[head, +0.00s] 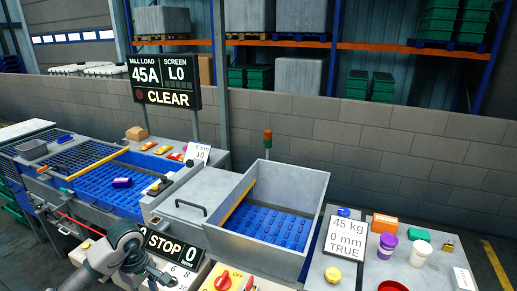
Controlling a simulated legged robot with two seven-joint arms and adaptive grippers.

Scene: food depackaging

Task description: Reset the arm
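My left arm comes in from the bottom left, and its dark gripper (147,272) is at the lower left, in front of the black STOP 0 display (174,247). The gripper is small and partly lost against the display and counter, so its fingers cannot be made out clearly. No held object can be made out. My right gripper is not in view.
A blue conveyor (92,190) carries a dark purple item (122,183). It leads to a grey lidded housing (190,197) and an open grey hopper (310,190). Right of it, the counter holds an orange box (384,223), a purple-lidded jar (387,246) and a white cup (420,254).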

